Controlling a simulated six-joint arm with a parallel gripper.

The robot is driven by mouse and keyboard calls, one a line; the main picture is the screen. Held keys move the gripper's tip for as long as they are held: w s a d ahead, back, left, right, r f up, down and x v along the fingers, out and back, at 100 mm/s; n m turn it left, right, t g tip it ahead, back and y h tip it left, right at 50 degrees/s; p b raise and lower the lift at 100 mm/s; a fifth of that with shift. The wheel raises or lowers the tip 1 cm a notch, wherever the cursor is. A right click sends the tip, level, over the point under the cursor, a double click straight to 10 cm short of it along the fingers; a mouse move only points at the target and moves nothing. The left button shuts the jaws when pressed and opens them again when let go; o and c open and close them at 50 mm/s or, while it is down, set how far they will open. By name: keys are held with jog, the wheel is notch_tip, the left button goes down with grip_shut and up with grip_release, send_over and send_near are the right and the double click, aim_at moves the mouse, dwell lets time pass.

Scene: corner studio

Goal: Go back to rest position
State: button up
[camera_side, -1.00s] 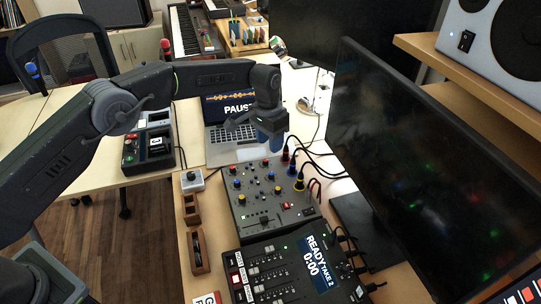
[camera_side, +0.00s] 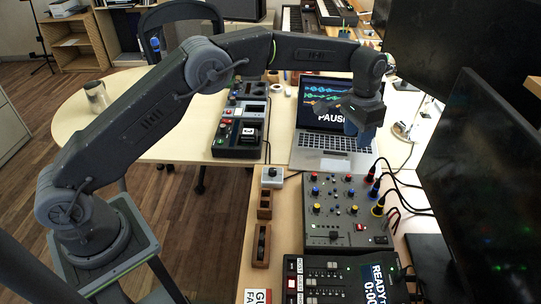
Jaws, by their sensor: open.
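My gripper (camera_side: 360,128) hangs at the end of my arm, pointing down, in front of the right part of the laptop screen. It is open, and I see nothing held in it; its blue fingertips are small in this view. It is above and apart from the desk, behind the grey mixer (camera_side: 345,212) with its coloured knobs. The laptop (camera_side: 318,152) stands open and shows waveforms and the word PAUSE, partly hidden by my gripper.
A large dark monitor (camera_side: 480,170) stands close on the right. Cables with red and yellow plugs rise from the mixer. A second console (camera_side: 335,280) is in front. A black button panel (camera_side: 238,128) lies left of the laptop. Small wooden trays (camera_side: 262,243) line the desk edge.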

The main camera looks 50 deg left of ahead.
jog(key=s+a+r+n+t, duration=0.1)
jog(key=s+a+r+t, duration=0.1)
jog(key=s+a+r, duration=0.5)
jog(key=s+a+r+n+t, duration=0.1)
jog(key=s+a+r, duration=0.2)
jog(key=s+r, duration=0.7)
jog(key=s+a+f+n+t, duration=0.1)
jog(key=s+a+f, duration=0.1)
jog(key=s, duration=0.8)
jog(key=s+a+f+n+t, duration=0.1)
jog(key=s+a+f, duration=0.1)
jog(key=s, duration=0.8)
jog(key=shift+a+f+y, duration=0.15)
jog(key=shift+f+y, duration=0.05)
jog(key=shift+y, duration=0.1)
jog(key=shift+w, duration=0.1)
dwell(1.2)
